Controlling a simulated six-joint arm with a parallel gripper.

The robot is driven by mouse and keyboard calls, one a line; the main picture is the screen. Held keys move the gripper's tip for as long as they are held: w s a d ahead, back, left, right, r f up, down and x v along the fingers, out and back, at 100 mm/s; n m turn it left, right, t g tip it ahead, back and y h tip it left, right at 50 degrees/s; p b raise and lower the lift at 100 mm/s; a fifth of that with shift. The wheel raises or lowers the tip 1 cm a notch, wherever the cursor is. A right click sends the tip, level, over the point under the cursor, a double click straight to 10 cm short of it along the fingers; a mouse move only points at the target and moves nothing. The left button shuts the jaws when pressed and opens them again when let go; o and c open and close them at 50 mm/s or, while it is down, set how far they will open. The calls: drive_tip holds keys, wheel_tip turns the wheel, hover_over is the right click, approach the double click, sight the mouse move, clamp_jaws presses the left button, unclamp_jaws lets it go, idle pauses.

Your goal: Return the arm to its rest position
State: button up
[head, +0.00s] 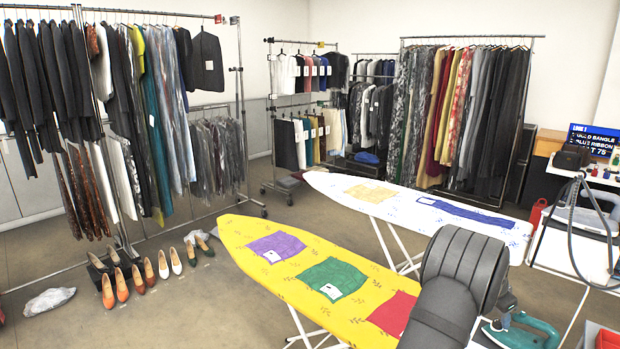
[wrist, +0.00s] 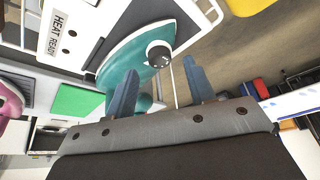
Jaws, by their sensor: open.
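My arm reaches in from the bottom right of the head view, beside the yellow ironing board (head: 300,262); its gripper end is hidden there. In the wrist view my gripper (wrist: 160,78) is open, its two blue-grey fingers apart. A teal iron (wrist: 130,62) shows beyond the fingers, on a white stand marked "HEAT READY" (wrist: 88,22). No object is seen held between the fingers. A teal iron (head: 522,333) also shows at the bottom right of the head view, right of my arm.
Purple (head: 276,246), green (head: 333,279) and red (head: 393,312) cloths lie on the yellow board. A white ironing board (head: 420,212) stands behind it. A steamer (head: 582,222) stands at right. Clothes racks (head: 130,100) and several shoes (head: 122,282) are at left, with open floor (head: 200,305) between.

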drive_tip(key=shift+x, duration=1.25)
drive_tip(key=v, duration=1.7)
drive_tip(key=x, duration=1.7)
drive_tip(key=shift+d+f, duration=0.1)
drive_tip(key=shift+f, duration=0.05)
drive_tip(key=m+g, duration=0.1)
drive_tip(key=m, duration=0.1)
drive_tip(key=shift+w+m, duration=0.15)
drive_tip(key=shift+m, duration=0.25)
drive_tip(key=v, duration=1.8)
drive_tip(key=s+f+n+g+h, duration=0.1)
drive_tip(key=s+f+n+g, duration=0.2)
drive_tip(key=f+n, duration=0.3)
drive_tip(key=shift+s+a+f+h, duration=0.3)
drive_tip(key=shift+a+f+h, duration=0.1)
